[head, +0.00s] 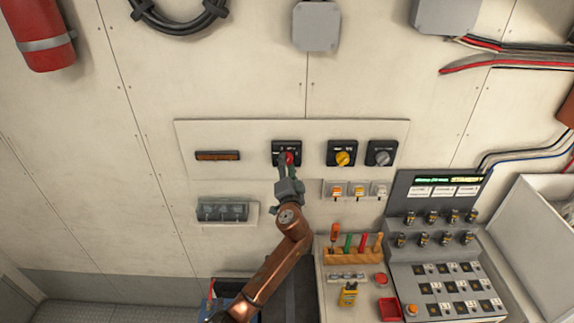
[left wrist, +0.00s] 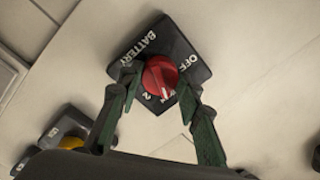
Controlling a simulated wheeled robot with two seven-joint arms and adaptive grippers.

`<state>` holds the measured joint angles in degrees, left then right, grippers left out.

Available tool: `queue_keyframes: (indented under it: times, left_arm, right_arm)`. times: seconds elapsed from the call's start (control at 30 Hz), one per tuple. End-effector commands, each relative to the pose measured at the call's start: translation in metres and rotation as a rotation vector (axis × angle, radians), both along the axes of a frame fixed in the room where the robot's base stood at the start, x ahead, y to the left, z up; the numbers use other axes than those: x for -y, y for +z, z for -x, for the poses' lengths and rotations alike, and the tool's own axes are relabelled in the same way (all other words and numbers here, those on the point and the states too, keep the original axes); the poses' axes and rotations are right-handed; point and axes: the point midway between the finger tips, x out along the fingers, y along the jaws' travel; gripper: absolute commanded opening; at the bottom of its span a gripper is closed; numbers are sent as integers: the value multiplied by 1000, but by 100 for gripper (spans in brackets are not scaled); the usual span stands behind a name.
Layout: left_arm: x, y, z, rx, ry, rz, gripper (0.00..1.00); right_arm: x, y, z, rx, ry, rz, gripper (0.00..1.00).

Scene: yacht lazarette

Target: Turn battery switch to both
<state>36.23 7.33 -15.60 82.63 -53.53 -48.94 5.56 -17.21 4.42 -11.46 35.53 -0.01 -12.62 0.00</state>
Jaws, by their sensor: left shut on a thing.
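The battery switch is a dark square plate (head: 287,146) with a red knob (head: 289,158) on the wall panel. In the left wrist view the red knob (left wrist: 160,76) sits on the black plate (left wrist: 187,48), which reads "BATTERY" and "OFF", with a "2" beside the knob. A pale mark on the knob points toward the lower part of the plate. My left gripper (head: 287,164) is at the knob, its fingers on either side of it and shut on it. In the left wrist view the fingertips (left wrist: 158,84) flank the knob. My right gripper is not in view.
A yellow-knob switch (head: 342,154) and a grey-knob switch (head: 382,154) sit to the right on the same panel (head: 240,131). Small covered switches (head: 358,191) are below them. A tool rack (head: 352,255) and a sloped control console (head: 445,270) stand at the lower right.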

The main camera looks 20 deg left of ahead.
Motion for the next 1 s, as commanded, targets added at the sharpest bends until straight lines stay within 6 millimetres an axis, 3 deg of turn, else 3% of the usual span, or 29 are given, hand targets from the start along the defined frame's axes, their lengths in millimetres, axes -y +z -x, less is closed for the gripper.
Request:
queue_keyframes:
  times: [0.3,0.33,0.57,0.87,1.0]
  left_arm:
    - [1,0,0,0,-3,-1,8]
    - [1,0,0,0,-3,-1,34]
    - [0,0,0,1,-1,0,50]
    - [0,0,1,0,0,0,50]
    - [5,-2,13,0,-3,2,50]
  right_arm:
    - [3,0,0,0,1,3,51]
    - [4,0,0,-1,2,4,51]
    - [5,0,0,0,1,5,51]
    - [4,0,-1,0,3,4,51]
    - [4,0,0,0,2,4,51]
